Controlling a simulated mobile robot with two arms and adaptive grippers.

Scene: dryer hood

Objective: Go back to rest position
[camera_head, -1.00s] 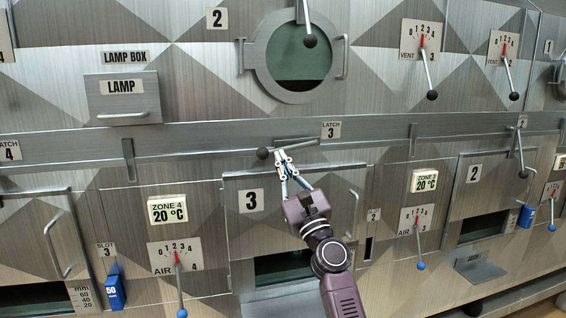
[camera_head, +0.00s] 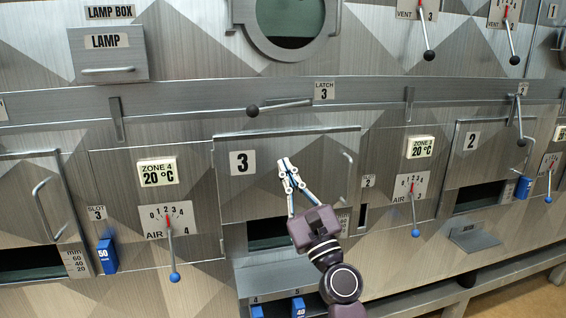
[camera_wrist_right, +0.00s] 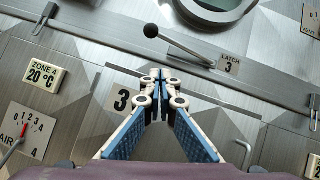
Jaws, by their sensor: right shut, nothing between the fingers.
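My right gripper (camera_head: 285,165) is shut and empty, with its fingertips together in front of door 3 (camera_head: 225,195). In the right wrist view the shut fingertips (camera_wrist_right: 157,75) point up toward the latch rail. The latch 3 lever (camera_head: 280,106), with a black ball knob at its left end, lies nearly level above the door. It also shows in the right wrist view (camera_wrist_right: 180,44), apart from the fingers. My left gripper is not in view.
A lamp box (camera_head: 108,54) and a round window (camera_head: 290,22) are above. Air dials (camera_head: 168,222) with blue-knobbed levers flank door 3. A shelf (camera_head: 275,275) with blue blocks (camera_head: 298,307) is below the door. Another ball-ended lever (camera_head: 519,120) is at the right.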

